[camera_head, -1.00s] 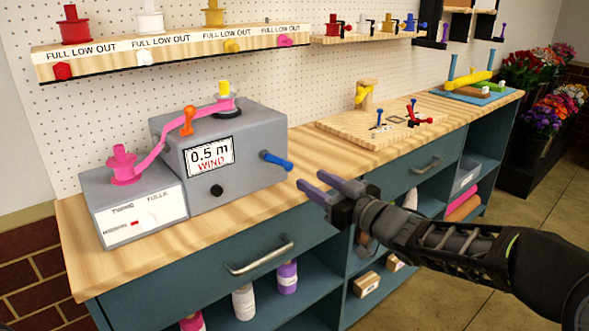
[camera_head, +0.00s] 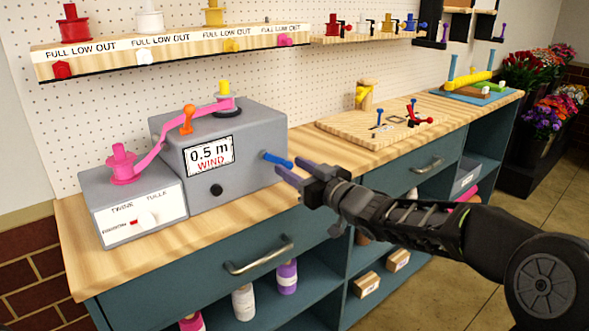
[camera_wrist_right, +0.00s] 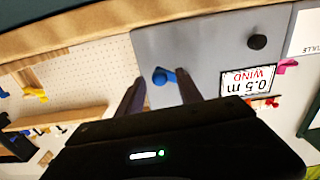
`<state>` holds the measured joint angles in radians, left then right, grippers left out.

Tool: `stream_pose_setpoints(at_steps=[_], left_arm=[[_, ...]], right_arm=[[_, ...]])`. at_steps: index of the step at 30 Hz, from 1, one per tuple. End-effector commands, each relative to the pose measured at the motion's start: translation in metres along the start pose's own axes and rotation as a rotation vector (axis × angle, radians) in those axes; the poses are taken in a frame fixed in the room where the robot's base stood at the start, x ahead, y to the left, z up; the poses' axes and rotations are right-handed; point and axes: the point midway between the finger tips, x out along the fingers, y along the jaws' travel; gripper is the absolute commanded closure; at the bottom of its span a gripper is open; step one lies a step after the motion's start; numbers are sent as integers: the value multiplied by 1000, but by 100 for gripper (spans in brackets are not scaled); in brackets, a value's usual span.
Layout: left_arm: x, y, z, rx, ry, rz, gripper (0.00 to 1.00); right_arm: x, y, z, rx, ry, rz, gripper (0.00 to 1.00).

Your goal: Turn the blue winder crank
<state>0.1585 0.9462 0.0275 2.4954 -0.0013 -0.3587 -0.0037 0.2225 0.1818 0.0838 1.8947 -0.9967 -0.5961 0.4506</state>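The blue winder crank (camera_head: 277,159) sticks out of the right side of the grey winder box (camera_head: 252,182), whose display reads "0.5 m WIND". My right gripper (camera_head: 284,171) is just to the right of the crank, fingers pointing at it. In the right wrist view the blue crank (camera_wrist_right: 163,76) shows between the two spread fingers (camera_wrist_right: 160,95), which are open and not closed on it. Whether a finger touches the crank I cannot tell. My left gripper is not in view.
A pink ribbon (camera_head: 160,148) runs from a pink spool (camera_head: 122,163) to the winder top, past an orange lever (camera_head: 187,120). A wooden board (camera_head: 345,130) with small tools lies to the right. Spool shelves (camera_head: 165,48) hang above.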

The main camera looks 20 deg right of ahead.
Motion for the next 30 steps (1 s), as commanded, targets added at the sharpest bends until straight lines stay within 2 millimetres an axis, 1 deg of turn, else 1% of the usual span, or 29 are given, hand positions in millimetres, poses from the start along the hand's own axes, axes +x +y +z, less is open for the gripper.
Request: stream_pose_setpoints(at_steps=[1,2,15,25,30], left_arm=[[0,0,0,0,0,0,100],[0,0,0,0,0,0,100],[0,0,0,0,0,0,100],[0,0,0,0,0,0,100],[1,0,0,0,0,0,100]], right_arm=[[0,0,0,0,0,0,61],[0,0,0,0,0,0,63],[0,0,0,0,0,0,99],[0,0,0,-10,0,0,100],[0,3,-5,-134,0,0,100]])
